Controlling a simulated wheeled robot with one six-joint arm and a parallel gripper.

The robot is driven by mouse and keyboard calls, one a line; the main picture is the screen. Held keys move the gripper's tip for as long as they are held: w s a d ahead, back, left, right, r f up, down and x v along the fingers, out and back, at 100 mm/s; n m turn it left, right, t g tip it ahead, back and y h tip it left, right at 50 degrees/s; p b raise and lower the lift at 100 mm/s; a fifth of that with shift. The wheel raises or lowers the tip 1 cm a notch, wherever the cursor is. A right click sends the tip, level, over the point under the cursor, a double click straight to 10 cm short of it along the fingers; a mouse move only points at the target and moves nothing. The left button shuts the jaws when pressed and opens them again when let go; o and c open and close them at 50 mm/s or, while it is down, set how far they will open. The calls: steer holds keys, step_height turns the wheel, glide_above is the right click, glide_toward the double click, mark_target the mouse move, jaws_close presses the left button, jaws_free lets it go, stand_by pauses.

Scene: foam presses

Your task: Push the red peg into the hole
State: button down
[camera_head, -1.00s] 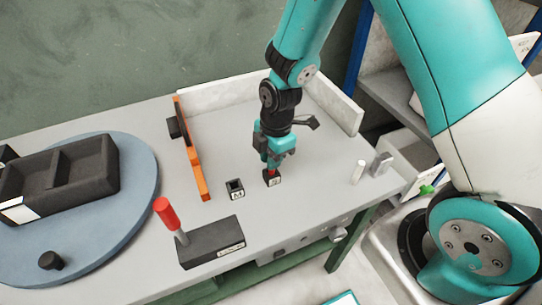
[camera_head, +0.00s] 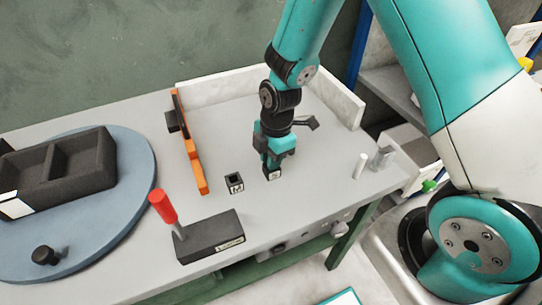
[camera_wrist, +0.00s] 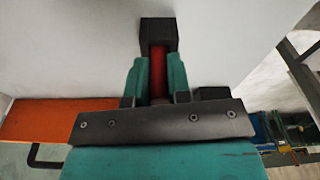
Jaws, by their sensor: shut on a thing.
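The red peg (camera_wrist: 158,72) stands between my two teal fingers in the wrist view, and its far end meets the small black block (camera_wrist: 158,36). My gripper (camera_wrist: 158,64) is shut on the peg. In the head view my gripper (camera_head: 272,163) is right above that black block (camera_head: 272,175), which has a white label on its front. The peg is hidden there by the fingers. How deep the peg sits in the block's hole cannot be told. A second small black block with a square opening (camera_head: 235,183) stands to the left, apart from the gripper.
An orange bar (camera_head: 193,150) stands left of the blocks. A black base (camera_head: 210,238) with a red-topped post (camera_head: 162,205) is at the front. A blue round plate (camera_head: 135,200) bears a black tray (camera_head: 95,155). A white post (camera_head: 360,166) stands right.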

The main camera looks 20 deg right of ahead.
steer(key=shift+f, duration=0.2)
steer(key=c, duration=1)
jaws_free()
steer(key=shift+r, duration=0.1)
steer(key=r, duration=0.5)
steer(key=d+r, duration=0.1)
steer(key=r, duration=0.5)
steer(key=d+r, duration=0.1)
steer(key=r, duration=0.5)
steer(key=shift+w+r, duration=0.1)
steer(key=shift+w, duration=0.1)
steer(key=shift+s+r, duration=0.1)
